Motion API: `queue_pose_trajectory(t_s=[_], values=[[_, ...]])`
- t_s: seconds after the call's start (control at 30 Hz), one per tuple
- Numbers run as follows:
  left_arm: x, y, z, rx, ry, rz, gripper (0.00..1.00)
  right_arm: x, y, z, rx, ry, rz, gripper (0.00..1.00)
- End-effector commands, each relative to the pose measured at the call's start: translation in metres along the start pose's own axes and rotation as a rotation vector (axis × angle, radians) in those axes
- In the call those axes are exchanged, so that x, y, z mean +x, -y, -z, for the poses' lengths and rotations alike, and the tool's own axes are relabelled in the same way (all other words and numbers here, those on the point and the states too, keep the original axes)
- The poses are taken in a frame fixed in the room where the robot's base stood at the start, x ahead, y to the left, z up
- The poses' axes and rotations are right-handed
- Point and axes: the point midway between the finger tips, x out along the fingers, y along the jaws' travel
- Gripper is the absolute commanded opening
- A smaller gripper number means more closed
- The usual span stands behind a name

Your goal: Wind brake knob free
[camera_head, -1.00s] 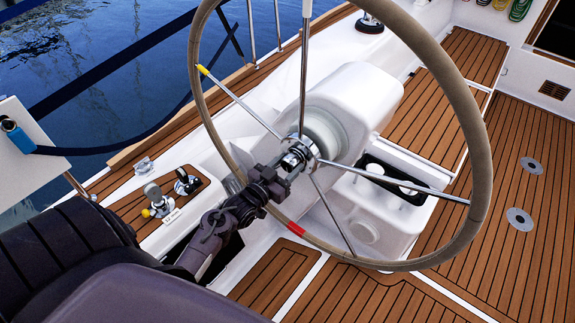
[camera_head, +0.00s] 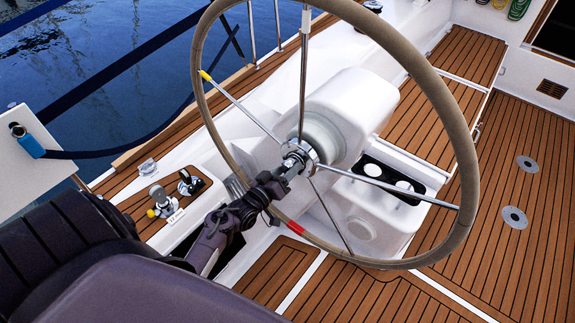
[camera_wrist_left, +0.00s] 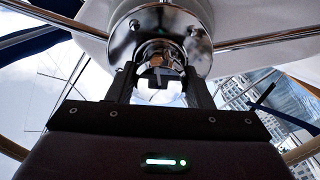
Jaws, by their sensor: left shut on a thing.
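The big steering wheel (camera_head: 459,205) stands in front of me, with a tan rim, metal spokes and yellow and red rim marks. At its centre is a shiny metal hub (camera_head: 301,152). The brake knob (camera_wrist_left: 160,52) is a chrome piece at the middle of the hub in the left wrist view. My left gripper (camera_head: 285,170) is at the hub, its fingers on either side of the knob and shut on it. In the left wrist view the gripper (camera_wrist_left: 160,88) points up at the hub. In the head view the gripper mostly hides the knob. My right gripper is not in view.
The white pedestal (camera_head: 345,112) stands behind the wheel. A small winch and lever panel (camera_head: 172,198) is at the left, with blue straps (camera_head: 120,65) beyond. The teak deck (camera_head: 500,160) at the right is clear.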

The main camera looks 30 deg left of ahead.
Motion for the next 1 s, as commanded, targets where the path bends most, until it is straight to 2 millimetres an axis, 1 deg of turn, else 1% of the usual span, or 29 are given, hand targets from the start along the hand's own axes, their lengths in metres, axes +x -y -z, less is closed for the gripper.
queue_pose_trajectory(t_s=[0.03, 0.2, 1.0], values=[[0.0, -0.002, 0.001, -0.047, 0.002, 0.001, 0.24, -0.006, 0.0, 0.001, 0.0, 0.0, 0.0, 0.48], [0.0, -0.002, 0.001, -0.208, 0.002, 0.002, 0.24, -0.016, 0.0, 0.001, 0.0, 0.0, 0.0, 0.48], [0.0, -0.002, 0.001, -0.969, 0.001, 0.001, 0.24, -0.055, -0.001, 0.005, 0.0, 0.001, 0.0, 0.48]])
